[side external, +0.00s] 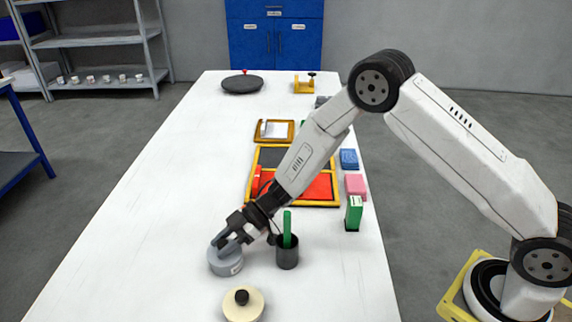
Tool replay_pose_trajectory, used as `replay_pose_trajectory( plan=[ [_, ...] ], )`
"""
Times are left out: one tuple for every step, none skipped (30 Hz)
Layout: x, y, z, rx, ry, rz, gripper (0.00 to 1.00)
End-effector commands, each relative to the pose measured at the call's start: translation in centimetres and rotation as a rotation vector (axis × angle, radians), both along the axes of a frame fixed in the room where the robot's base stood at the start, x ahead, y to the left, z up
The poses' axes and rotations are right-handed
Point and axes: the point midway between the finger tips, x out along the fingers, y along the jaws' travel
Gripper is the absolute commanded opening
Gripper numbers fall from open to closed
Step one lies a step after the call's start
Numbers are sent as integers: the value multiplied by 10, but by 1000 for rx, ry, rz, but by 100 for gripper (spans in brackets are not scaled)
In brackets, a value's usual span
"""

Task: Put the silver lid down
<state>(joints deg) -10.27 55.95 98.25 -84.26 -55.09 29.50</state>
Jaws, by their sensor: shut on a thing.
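My gripper (222,240) is low over the front part of the white table, at the end of my arm reaching in from the right. It is shut on the silver lid, a grey round piece (226,262) with a small label on its side. The lid is directly below the fingertips. I cannot tell whether its underside touches the table or hangs just above it. The fingers hide part of its top.
A dark cup (287,256) with a green item stands right of my gripper. A cream round lid with a black knob (243,304) is in front. A yellow-framed tray (320,203) lies behind. A green box (354,213) stands right. The table's left side (150,210) is clear.

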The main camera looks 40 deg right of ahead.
Motion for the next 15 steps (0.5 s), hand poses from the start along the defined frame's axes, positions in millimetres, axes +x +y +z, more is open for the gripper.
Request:
replay_pose_trajectory(
  plan=[
    [0,0,-1,0,0,0,0],
    [0,0,-2,0,1,0,0],
    [0,0,-3,0,0,0,0],
    [0,0,-3,1,0,0,0],
    [0,0,-4,1,0,0,0],
    [0,0,-3,1,-1,-1,52],
    [0,0,-3,0,0,0,61],
    [0,0,-3,0,0,0,71],
    [0,0,-3,0,0,0,74],
    [0,0,-3,0,0,0,74],
    [0,0,-3,0,0,0,74],
    [0,0,-3,0,0,0,74],
    [0,0,-3,0,0,0,74],
    [0,0,-3,0,0,0,74],
    [0,0,-3,0,0,0,74]
  ],
)
